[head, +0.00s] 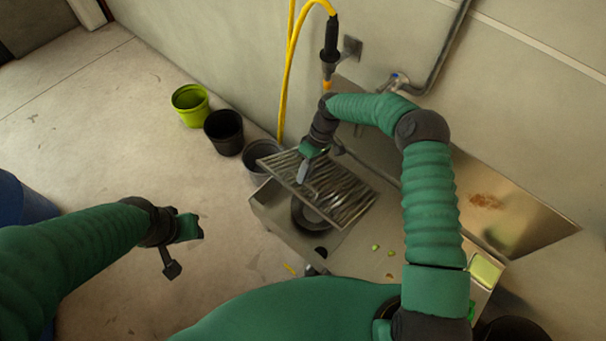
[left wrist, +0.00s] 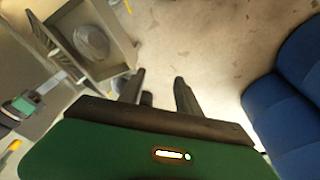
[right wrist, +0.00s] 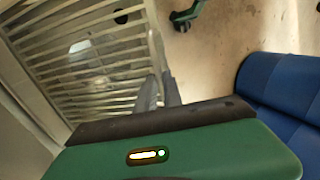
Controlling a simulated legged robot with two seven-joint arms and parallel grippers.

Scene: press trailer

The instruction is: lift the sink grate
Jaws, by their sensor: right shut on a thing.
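The sink grate (head: 346,194), a metal rack of parallel slats, sits tilted over the sink (head: 272,211). My right gripper (head: 302,175) is shut on the grate's left edge. In the right wrist view the grate (right wrist: 85,70) fills the left side, with its edge at my right fingers (right wrist: 159,88). My left gripper (head: 185,248) is empty and apart from the grate, over the floor left of the sink. Its fingers (left wrist: 157,90) are spread in the left wrist view. Part of the basin is hidden under the grate.
A lime pot (head: 190,105), a black pot (head: 224,132) and a grey pot (head: 262,155) stand along the wall. A yellow hose (head: 287,70) hangs behind the sink. Small green bits (head: 376,247) lie on the counter. Blue drums (right wrist: 285,85) stand to the side.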

